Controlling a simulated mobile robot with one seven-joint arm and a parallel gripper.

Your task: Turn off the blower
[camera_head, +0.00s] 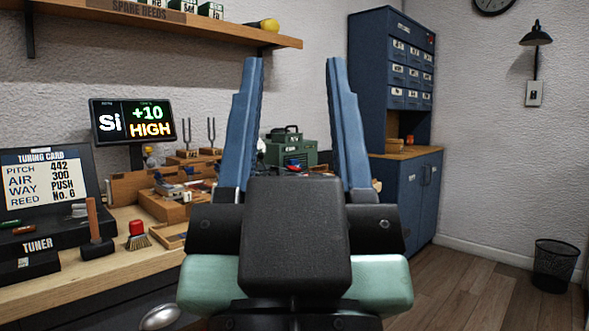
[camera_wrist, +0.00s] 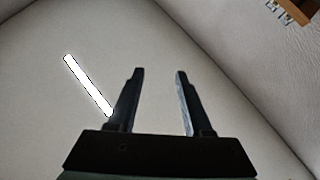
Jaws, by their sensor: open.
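A green box-shaped machine (camera_head: 290,149) with a dark handle stands at the back of the workbench, seen between my fingers; it may be the blower. Its lower part is hidden behind my gripper, and no switch on it can be made out. My gripper (camera_head: 294,75) is open and empty, raised in front of the bench with its blue fingers pointing up. In the wrist view my gripper (camera_wrist: 158,75) is also open, against the ceiling and a white light strip.
A shelf (camera_head: 180,22) hangs above. A blue cabinet (camera_head: 412,200) stands behind; floor at right is clear except a bin (camera_head: 555,265).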

